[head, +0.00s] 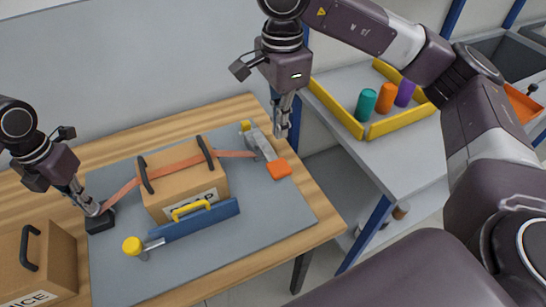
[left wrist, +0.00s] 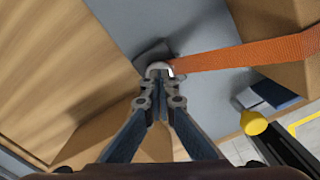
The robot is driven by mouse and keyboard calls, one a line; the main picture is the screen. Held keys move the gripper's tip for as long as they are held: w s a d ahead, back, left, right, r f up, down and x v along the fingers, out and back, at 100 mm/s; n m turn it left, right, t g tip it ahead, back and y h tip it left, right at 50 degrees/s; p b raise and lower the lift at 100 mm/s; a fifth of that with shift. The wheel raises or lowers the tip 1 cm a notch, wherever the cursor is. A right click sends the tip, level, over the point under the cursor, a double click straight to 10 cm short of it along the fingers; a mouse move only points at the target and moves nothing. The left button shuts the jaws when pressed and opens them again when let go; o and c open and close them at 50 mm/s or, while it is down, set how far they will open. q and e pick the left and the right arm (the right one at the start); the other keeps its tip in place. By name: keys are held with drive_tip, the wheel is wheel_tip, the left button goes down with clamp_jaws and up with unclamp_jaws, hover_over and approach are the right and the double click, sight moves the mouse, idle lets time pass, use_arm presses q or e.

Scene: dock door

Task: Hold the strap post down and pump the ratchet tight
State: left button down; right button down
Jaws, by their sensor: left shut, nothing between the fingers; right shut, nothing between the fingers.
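The strap post (head: 100,220) is a dark block at the left of the grey mat; it also shows in the left wrist view (left wrist: 152,52). My left gripper (head: 97,210) is shut with its fingertips at the post's top, by the metal loop (left wrist: 158,68); whether they touch cannot be told. An orange strap (head: 180,166) runs from the post over a cardboard box (head: 160,208) to the grey ratchet (head: 262,146). The ratchet has an orange-ended handle (head: 279,168). My right gripper (head: 282,128) is shut and empty, beside the ratchet, on its right and apparently above the table.
Another box (head: 32,265) stands at the front left. A yellow-edged tray (head: 398,122) with coloured cylinders is on the right bench. The mat's front right is clear.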

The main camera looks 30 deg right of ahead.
use_arm(q)
drive_tip(key=shift+r+p, duration=0.6)
drive_tip(key=shift+r, duration=0.3)
drive_tip(key=shift+r+p, duration=1.35)
drive_tip(key=shift+r, duration=1.25)
drive_tip(key=shift+f, duration=0.1)
